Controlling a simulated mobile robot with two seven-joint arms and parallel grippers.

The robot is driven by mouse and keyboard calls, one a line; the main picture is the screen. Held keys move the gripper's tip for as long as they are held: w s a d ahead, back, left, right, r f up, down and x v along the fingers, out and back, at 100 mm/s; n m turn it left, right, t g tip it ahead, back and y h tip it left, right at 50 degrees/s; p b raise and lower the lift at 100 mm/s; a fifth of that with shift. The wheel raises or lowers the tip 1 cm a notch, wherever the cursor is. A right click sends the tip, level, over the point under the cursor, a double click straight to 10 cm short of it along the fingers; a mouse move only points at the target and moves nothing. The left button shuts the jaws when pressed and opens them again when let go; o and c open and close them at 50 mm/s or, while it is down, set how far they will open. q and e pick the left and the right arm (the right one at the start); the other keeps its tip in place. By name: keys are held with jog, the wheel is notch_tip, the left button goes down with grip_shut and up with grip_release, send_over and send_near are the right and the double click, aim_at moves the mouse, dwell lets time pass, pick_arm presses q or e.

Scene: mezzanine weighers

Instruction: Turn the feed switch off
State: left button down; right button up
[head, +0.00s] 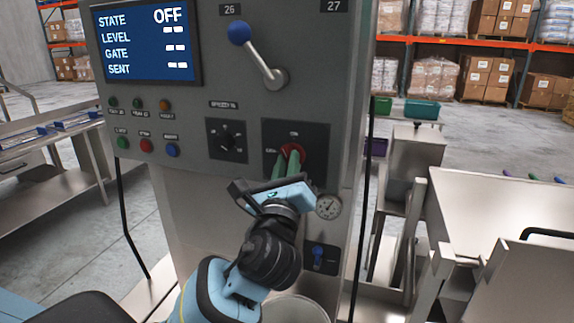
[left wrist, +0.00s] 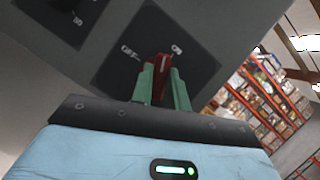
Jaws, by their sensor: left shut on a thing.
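The feed switch is a red rotary knob (head: 296,151) on a dark square plate (head: 318,134) at the lower right of the grey control panel. In the left wrist view the red knob (left wrist: 159,72) stands between ON and OFF labels; its exact pointing is hard to tell. My left gripper (head: 287,158) has its two green fingers (left wrist: 162,84) shut on the knob, one on each side. The fingers hide part of it. The display (head: 147,42) reads STATE OFF, with dashes for level, gate and sent. My right gripper is not in view.
A blue-balled lever (head: 258,54) sits above the switch and a black dial (head: 228,141) to its left. Several small buttons are further left. A gauge (head: 329,207) and a blue valve (head: 318,255) are below right. A steel table (head: 500,200) stands at right.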

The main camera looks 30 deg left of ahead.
pick_arm(q)
jog(key=n+g, duration=0.1)
jog(key=n, duration=0.4)
jog(key=n+g+y, duration=0.1)
jog(key=n+g, duration=0.1)
jog(key=n, duration=0.3)
jog(key=n+g, duration=0.2)
jog(key=n, duration=0.2)
jog(key=shift+d+r+n+y, duration=0.1)
jog(key=shift+r+n+y, duration=0.05)
jog(key=shift+n+y, duration=0.2)
jog(key=c, duration=1.4)
grip_release()
jog(key=shift+o, duration=0.2)
jog(key=shift+g, duration=0.3)
